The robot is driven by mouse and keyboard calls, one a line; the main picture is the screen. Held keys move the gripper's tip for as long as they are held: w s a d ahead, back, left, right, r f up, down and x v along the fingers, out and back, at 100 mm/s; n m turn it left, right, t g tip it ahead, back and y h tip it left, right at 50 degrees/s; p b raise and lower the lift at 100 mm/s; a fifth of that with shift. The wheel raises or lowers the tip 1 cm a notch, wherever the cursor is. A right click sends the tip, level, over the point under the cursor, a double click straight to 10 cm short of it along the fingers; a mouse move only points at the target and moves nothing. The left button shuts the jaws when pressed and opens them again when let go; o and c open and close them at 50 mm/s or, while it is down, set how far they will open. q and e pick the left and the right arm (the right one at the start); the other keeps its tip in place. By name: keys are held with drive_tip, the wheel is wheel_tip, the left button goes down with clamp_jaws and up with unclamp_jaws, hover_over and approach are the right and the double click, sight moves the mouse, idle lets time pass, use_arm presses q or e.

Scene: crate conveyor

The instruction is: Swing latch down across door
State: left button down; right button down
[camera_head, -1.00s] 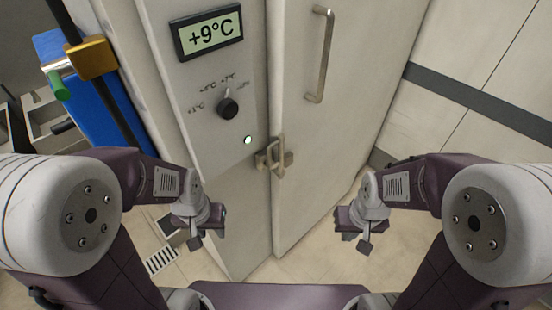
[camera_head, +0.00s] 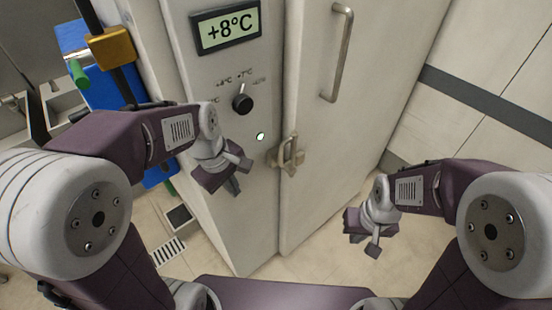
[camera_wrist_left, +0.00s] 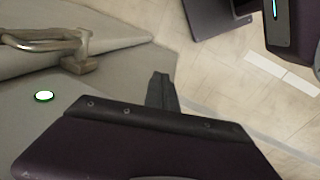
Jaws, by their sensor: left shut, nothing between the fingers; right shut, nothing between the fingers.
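The latch (camera_head: 291,153) is a brass-grey metal loop on the seam between the cabinet's left panel and the door (camera_head: 325,125). It also shows at the upper left of the left wrist view (camera_wrist_left: 62,45). I cannot tell its exact swing position. My left gripper (camera_head: 234,187) is shut and empty, in front of the panel, left of and a little below the latch, not touching it. Its shut fingers show in the left wrist view (camera_wrist_left: 161,92). My right gripper (camera_head: 374,249) is shut and empty, right of and below the latch, away from the door.
The panel holds a display (camera_head: 226,27) reading +8°C, a black knob (camera_head: 243,104) and a lit lamp (camera_head: 260,136). A long door handle (camera_head: 342,55) is above the latch. A blue object with a gold clamp (camera_head: 111,46) stands at left. Floor at right is clear.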

sight(282, 154)
use_arm(q)
drive_tip(key=w+d+r+t+h, duration=0.1)
drive_tip(key=w+d+r, duration=0.3)
drive_tip(key=r, duration=0.4)
drive_tip(key=shift+w+d+r+t, duration=0.2)
drive_tip(key=shift+d+r+t, duration=0.15)
drive_tip(key=shift+d+t, duration=0.2)
drive_tip(key=shift+w+f, duration=0.1)
drive_tip(key=shift+f, duration=0.05)
drive_tip(key=w+d+f, duration=0.4)
drive_tip(key=w+f, duration=0.2)
drive_tip(key=f, duration=0.3)
drive_tip(key=shift+w+p, duration=0.2)
drive_tip(key=shift+p, duration=0.25)
